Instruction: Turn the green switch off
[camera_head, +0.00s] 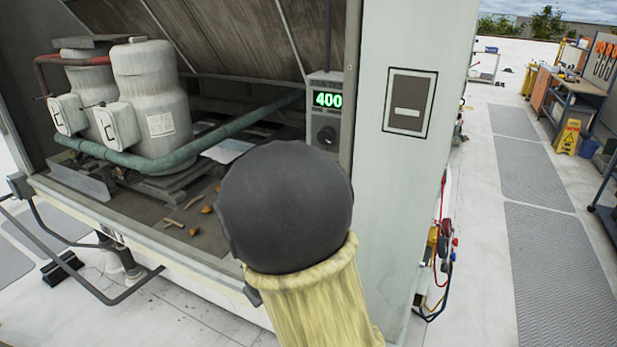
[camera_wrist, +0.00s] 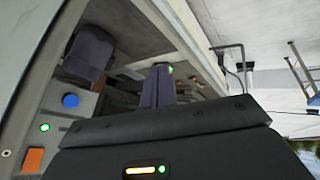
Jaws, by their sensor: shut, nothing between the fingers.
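My gripper (camera_wrist: 158,72) shows in the wrist view with its two dark fingers pressed together, empty. A small round green light (camera_wrist: 45,127) sits on a grey panel (camera_wrist: 22,125) at the left, apart from the fingers. I cannot tell whether either green spot is the switch. In the head view the gripper is hidden behind my dark arm joint. A grey control box (camera_head: 325,110) there has a lit green "400" display (camera_head: 328,99).
A blue button (camera_wrist: 70,100), an orange square (camera_wrist: 33,160) and a dark block-like part (camera_wrist: 88,52) are on or near the panel. In the head view, compressors (camera_head: 150,90) and a green pipe (camera_head: 190,150) fill the open cooler. A pale post (camera_head: 400,200) stands right of the box.

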